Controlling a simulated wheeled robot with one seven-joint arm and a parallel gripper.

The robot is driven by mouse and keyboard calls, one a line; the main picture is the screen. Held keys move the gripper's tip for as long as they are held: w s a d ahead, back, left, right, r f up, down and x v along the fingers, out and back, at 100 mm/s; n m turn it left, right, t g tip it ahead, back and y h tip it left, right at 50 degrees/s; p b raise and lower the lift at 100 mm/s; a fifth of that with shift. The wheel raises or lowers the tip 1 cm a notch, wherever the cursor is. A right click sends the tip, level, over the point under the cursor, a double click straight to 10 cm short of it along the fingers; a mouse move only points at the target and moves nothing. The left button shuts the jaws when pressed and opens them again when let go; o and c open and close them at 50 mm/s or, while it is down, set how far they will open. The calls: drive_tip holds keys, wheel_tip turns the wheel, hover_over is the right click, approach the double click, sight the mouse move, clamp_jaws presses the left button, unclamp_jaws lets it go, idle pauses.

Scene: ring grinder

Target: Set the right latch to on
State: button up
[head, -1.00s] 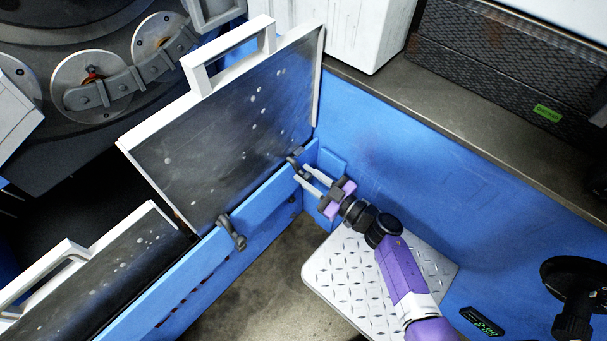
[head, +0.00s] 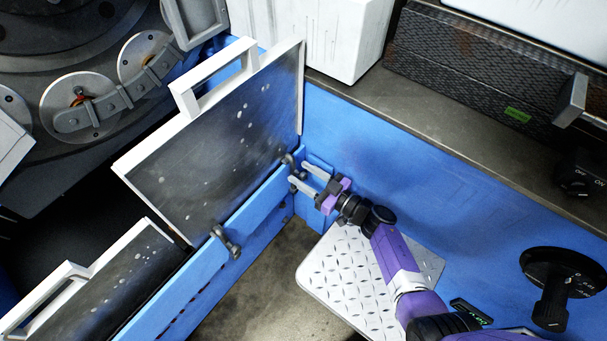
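The right latch (head: 289,161) is a small dark handle on top of the blue panel wall (head: 255,205), by the right end of the raised dark cover (head: 225,140). My gripper (head: 297,175), with pale fingers and a purple body, is at this latch from the right. Its fingers are spread apart, with the latch's lower end at or between the tips. I cannot tell whether they touch it. The gripper partly hides the latch. Another dark latch (head: 226,241) sits further left on the same wall.
A blue side wall (head: 400,160) runs close along the right of my arm. A metal tread plate (head: 340,275) lies below the arm. A second white-framed cover (head: 120,280) is at lower left. A black dial (head: 560,275) stands at right.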

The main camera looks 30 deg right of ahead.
drive_tip(key=shift+s, duration=0.15)
drive_tip(key=p+v, duration=0.1)
drive_tip(key=v, duration=0.6)
drive_tip(key=shift+s, duration=0.25)
drive_tip(key=shift+d, duration=0.1)
drive_tip(key=s+a+r+m+g+h+p, duration=0.1)
drive_tip(key=s+a+r+m+h+p, duration=0.1)
drive_tip(key=s+r, duration=1.2)
drive_tip(key=s+a+r+m+h+p, duration=0.2)
drive_tip(key=s+a+r+h+p, duration=0.1)
drive_tip(key=s+r, duration=1.1)
drive_tip(key=s+a+h, duration=0.1)
drive_tip(key=s+a, duration=0.1)
drive_tip(key=s, duration=0.1)
drive_tip(key=shift+s+a+r+g+h, duration=0.2)
drive_tip(key=shift+a+r+g+h, duration=0.1)
drive_tip(key=shift+a+g+h, duration=0.1)
idle(0.4)
